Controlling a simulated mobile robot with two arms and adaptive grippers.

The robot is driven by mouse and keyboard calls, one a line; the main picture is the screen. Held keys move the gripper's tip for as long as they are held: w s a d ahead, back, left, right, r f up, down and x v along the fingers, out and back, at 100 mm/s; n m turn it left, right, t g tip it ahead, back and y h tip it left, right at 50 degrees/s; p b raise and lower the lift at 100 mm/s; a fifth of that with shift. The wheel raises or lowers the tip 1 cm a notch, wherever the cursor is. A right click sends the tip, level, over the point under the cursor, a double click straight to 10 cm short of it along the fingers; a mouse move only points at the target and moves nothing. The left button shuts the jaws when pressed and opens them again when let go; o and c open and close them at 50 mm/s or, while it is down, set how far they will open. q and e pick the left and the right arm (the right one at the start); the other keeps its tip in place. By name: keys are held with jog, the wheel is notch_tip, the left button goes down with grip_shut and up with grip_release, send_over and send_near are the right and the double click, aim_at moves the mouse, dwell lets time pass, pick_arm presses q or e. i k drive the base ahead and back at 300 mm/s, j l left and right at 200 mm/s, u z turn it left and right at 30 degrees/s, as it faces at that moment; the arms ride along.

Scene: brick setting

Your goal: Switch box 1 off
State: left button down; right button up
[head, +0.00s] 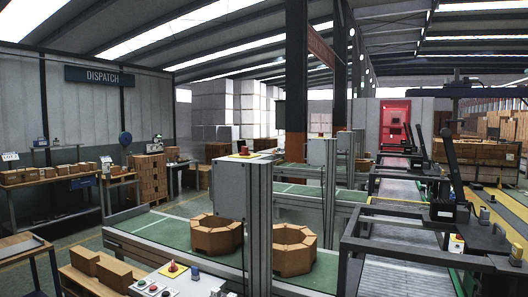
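No box with a readable "1" shows in the head view, so I cannot tell which one is box 1. A control panel (182,287) with several buttons and a red mushroom knob (173,267) is at the bottom, cut off by the frame edge. A tall grey cabinet (237,188) stands behind it, with a small red and yellow knob (244,151) on top. Switch positions are too small to tell. Neither of my grippers is in view.
A green conveyor (165,230) carries rings of brown bricks (216,236) (294,250). Dark metal frames (400,247) fill the right side. A low wooden shelf with bricks (84,261) is at the lower left. Some floor (80,240) is clear at the left.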

aim_at(245, 150)
jog(key=i+j+z, duration=0.25)
jog(key=j+z, duration=0.3)
jog(key=i+j+z, duration=0.1)
jog(key=j+z, duration=0.15)
jog(key=j, duration=0.15)
jog(key=i+j+z, duration=0.1)
jog(key=j, duration=0.75)
jog(key=i+j, duration=0.2)
jog(key=j, duration=0.7)
jog(key=i+j+z, duration=0.15)
jog(key=j, duration=1.6)
jog(key=i+z, duration=0.05)
